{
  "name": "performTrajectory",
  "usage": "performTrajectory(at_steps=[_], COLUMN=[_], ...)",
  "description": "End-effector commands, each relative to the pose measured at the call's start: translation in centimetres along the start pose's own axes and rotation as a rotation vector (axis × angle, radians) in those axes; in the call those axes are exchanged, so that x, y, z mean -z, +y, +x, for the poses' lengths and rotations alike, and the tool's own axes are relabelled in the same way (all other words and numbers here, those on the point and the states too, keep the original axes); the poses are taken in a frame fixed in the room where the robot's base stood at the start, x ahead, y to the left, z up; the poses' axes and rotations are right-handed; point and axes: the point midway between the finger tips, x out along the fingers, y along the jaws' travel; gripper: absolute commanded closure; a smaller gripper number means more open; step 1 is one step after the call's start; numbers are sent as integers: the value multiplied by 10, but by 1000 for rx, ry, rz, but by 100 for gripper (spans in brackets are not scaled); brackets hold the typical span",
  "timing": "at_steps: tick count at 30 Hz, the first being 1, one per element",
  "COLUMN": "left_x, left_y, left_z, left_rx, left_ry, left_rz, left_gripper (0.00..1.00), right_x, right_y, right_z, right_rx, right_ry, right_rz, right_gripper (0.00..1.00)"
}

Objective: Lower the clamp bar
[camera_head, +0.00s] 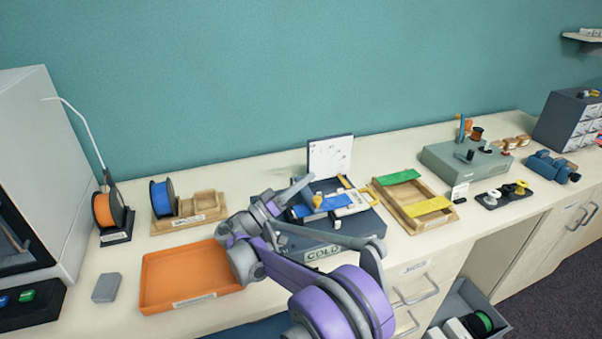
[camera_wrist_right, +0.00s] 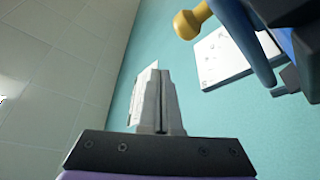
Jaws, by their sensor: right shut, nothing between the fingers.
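A dark machine with a "COLD" label (camera_head: 323,252) stands on the counter, with a blue bar (camera_head: 334,203) across its top, apparently the clamp bar. A yellow knob (camera_head: 317,201) sits at the bar's left end. The knob (camera_wrist_right: 190,23) also shows at the top of the right wrist view, beside blue parts. I cannot tell how far the bar is raised. My right gripper (camera_head: 309,180) is near the knob, behind it in the picture; its fingers (camera_wrist_right: 156,75) are shut and empty, apart from the knob in the wrist view. My left gripper is out of view.
A white board (camera_head: 330,157) stands upright behind the machine. An orange tray (camera_head: 165,262) lies to the left. A wooden tray (camera_head: 398,213) with green and yellow strips lies close on the right. A grey-green box (camera_head: 452,164) stands farther right. An open drawer (camera_head: 492,310) is below.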

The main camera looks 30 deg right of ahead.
Motion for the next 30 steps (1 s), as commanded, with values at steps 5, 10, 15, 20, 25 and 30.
performTrajectory(at_steps=[5, 10, 15, 20, 25, 30], left_x=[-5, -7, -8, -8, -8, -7], left_y=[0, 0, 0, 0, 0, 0], left_z=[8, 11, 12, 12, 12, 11], left_rx=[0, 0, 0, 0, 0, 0], left_ry=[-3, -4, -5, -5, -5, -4], left_rz=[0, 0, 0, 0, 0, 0], left_gripper=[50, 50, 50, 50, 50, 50], right_x=[-14, -21, -24, -24, -24, -22], right_y=[-2, -2, -3, -3, -3, -2], right_z=[-7, -10, -11, -11, -11, -10], right_rx=[0, 0, 0, 0, 1, 0], right_ry=[0, 0, 0, 0, 0, 0], right_rz=[-1, -1, -1, -1, -1, -1], right_gripper=[100, 100, 100, 100, 100, 100])
